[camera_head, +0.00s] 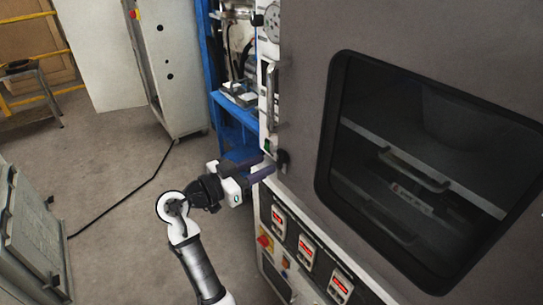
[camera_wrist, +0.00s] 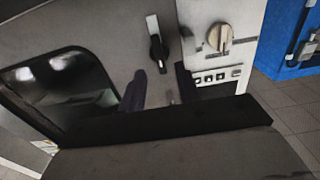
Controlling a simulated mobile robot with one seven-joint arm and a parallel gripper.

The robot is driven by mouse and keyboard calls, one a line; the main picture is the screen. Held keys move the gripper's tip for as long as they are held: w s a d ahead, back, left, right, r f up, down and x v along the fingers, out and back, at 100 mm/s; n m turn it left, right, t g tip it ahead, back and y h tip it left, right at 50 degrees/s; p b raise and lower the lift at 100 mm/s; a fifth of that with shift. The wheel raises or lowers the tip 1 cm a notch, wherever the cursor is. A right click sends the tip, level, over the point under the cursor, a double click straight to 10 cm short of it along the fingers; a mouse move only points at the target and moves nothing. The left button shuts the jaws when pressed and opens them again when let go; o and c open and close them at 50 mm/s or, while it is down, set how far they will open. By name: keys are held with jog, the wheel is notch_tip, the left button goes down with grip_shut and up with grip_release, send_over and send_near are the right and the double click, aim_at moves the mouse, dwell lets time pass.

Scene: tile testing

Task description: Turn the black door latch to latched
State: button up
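The black door latch (camera_wrist: 157,52) is mounted on a silver plate on the grey door in the wrist view. It also shows in the head view (camera_head: 283,159), at the door's left edge above the control panel. My gripper (camera_head: 266,166) is open, with its two dark fingers pointing at the latch from the left. In the wrist view my gripper (camera_wrist: 160,74) has its fingers spread apart, with the latch just beyond the gap between the tips. Whether a finger touches the latch I cannot tell.
The large grey door has a dark window (camera_head: 420,170). A silver vertical handle (camera_head: 272,95) stands above the latch. A round beige knob (camera_wrist: 220,38) sits beside the latch. A panel with red displays (camera_head: 305,250) lies below. Blue shelving (camera_head: 235,125) stands behind; open floor lies left.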

aim_at(278, 159)
jog(key=shift+p+x, duration=0.35)
jog(key=shift+x, duration=1.6)
grip_shut()
